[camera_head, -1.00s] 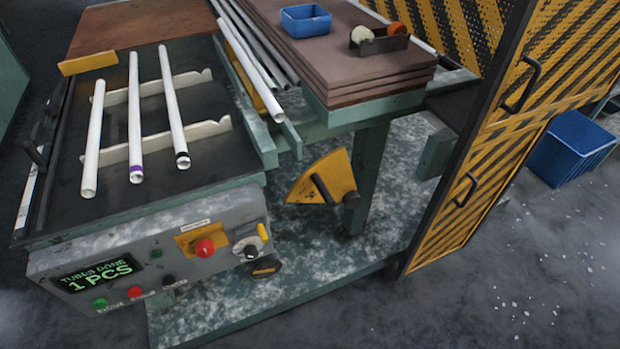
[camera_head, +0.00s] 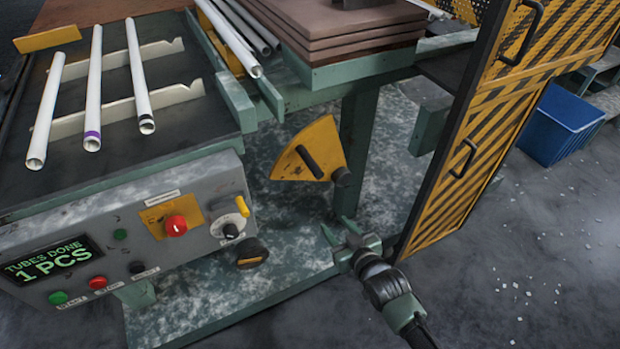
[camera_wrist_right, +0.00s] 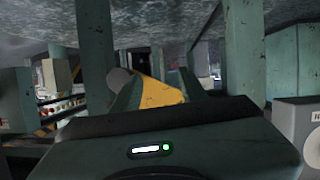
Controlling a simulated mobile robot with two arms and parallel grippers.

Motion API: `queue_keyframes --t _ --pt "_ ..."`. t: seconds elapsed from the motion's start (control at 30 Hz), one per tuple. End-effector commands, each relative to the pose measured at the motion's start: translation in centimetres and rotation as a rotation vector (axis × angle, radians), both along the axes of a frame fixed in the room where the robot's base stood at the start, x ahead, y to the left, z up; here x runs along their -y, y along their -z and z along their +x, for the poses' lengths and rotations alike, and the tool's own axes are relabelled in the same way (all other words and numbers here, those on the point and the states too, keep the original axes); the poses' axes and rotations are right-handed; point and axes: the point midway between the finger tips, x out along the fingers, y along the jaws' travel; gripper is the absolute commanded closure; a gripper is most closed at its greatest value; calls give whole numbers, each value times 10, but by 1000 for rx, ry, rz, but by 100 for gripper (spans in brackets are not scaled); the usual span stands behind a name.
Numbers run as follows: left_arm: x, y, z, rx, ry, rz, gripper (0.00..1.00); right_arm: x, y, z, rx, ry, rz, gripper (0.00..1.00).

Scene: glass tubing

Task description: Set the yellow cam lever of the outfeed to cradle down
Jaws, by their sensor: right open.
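The yellow cam lever (camera_head: 318,140) is a fan-shaped plate with a black grip bar, below the machine's right end. My right gripper (camera_head: 337,229) is open and empty, below the knob and apart from the lever. In the right wrist view the yellow lever (camera_wrist_right: 160,92) shows ahead between the fingers. The cradle's pale notched rails (camera_head: 175,98) carry three white tubes (camera_head: 95,95). My left gripper is not in view.
A grey control panel (camera_head: 120,235) with buttons and a dial stands left of the lever. A green leg (camera_head: 357,125) rises behind the lever. A yellow-black striped guard door (camera_head: 480,150) stands to the right. A blue bin (camera_head: 562,125) sits on the floor beyond.

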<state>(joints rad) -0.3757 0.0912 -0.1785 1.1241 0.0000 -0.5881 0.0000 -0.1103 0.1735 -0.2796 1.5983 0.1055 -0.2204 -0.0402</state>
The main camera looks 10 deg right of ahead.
Motion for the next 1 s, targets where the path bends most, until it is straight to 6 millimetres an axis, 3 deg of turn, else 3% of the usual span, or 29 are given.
queue_keyframes --t 0.03,0.1,0.2,0.3,0.47,0.8,1.0 --pt "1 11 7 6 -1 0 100 -9 -33 14 97 -20 23 57" --pt "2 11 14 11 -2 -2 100 -19 -80 22 199 -43 48 57" --pt "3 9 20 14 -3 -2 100 -28 -124 24 290 -65 73 57" --pt "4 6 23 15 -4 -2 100 -32 -145 24 330 -75 85 57" --pt "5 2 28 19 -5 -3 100 -37 -151 37 341 -77 88 57" --pt "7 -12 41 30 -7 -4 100 -55 -150 86 338 -76 86 57" --pt "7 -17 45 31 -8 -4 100 -59 -149 96 337 -76 85 57"
